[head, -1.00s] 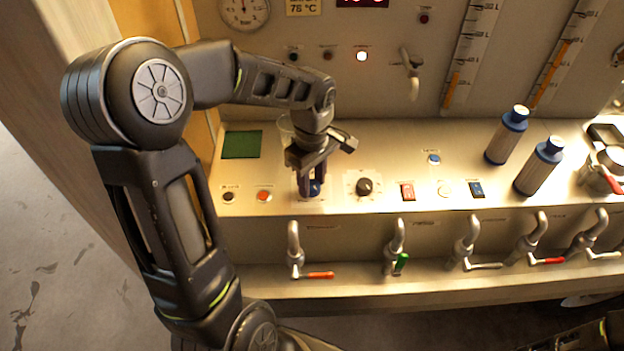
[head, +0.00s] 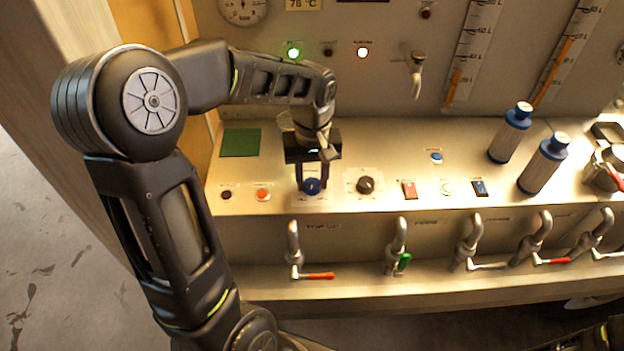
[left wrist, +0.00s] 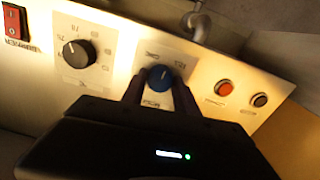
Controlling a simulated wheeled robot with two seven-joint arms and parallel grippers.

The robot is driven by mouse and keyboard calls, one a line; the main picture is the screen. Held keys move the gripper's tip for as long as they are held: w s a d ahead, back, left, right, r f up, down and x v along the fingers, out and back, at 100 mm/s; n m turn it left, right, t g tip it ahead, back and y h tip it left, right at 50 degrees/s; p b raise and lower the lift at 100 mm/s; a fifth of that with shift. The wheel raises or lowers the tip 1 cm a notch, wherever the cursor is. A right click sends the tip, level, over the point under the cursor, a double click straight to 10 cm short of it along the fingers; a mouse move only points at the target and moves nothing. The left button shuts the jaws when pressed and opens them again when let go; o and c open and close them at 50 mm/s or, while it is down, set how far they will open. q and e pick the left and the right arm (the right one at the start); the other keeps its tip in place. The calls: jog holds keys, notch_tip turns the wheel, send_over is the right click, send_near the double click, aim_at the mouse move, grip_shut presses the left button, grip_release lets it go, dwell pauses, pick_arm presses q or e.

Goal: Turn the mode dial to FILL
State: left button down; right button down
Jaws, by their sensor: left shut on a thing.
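In the left wrist view the two fingers (left wrist: 160,90) flank the knob. A pale pointer mark shows on the knob, but its exact setting is unclear. My right gripper is not in view.
A black dial (head: 366,185) sits just right of the knob, an orange button (head: 263,195) to its left. A red rocker switch (head: 408,190) is farther right. A green lamp (head: 293,52) is lit on the back wall. Several taps line the front below.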

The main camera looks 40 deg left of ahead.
aim_at(312, 183)
pick_arm(q)
jog(key=m, duration=0.6)
jog(key=shift+b, duration=0.35)
jog(key=c, duration=0.9)
grip_release()
jog(key=shift+r, duration=0.15)
notch_tip(312, 183, up, 8)
jog(key=shift+f+b, duration=0.2)
jog(key=shift+b, duration=0.25)
jog(key=shift+f, duration=0.1)
